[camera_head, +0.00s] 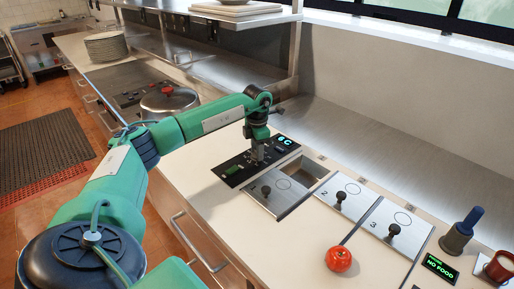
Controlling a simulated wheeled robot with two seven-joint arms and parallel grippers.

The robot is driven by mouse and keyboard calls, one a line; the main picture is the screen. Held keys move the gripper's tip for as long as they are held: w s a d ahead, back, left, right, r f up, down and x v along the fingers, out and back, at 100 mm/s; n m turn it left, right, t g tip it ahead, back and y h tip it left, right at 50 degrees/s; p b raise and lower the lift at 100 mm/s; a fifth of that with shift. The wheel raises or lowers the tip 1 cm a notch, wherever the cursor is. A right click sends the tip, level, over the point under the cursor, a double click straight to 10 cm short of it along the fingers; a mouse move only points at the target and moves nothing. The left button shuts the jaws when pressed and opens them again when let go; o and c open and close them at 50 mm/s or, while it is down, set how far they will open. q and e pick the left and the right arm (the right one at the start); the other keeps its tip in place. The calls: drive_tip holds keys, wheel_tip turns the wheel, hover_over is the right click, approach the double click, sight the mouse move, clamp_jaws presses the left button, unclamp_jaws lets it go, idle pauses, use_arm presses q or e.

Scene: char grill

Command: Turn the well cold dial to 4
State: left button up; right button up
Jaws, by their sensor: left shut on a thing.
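The black control panel (232,174) is set in the counter beside the wells. Its cyan display (285,141) seems to read 6C, and a small green light (233,170) shows on the panel. My left gripper (259,155) points down at the panel, just left of the display. It is shut on the dial, which is mostly hidden by the fingers, so its pointer and marks cannot be read. My right gripper is not in view.
Well lid 1 (283,204) sits ajar beside an open well (302,171). Lids 2 (350,190) and 3 (407,219) have upright black knobs. A tomato (339,260) lies in front. A lidded pot (160,101) stands behind my left arm.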

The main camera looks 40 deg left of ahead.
use_arm(q)
drive_tip(key=shift+r+n, duration=0.1)
drive_tip(key=shift+n, duration=1)
drive_tip(key=shift+n+p, duration=0.4)
drive_tip(key=shift+n, duration=0.4)
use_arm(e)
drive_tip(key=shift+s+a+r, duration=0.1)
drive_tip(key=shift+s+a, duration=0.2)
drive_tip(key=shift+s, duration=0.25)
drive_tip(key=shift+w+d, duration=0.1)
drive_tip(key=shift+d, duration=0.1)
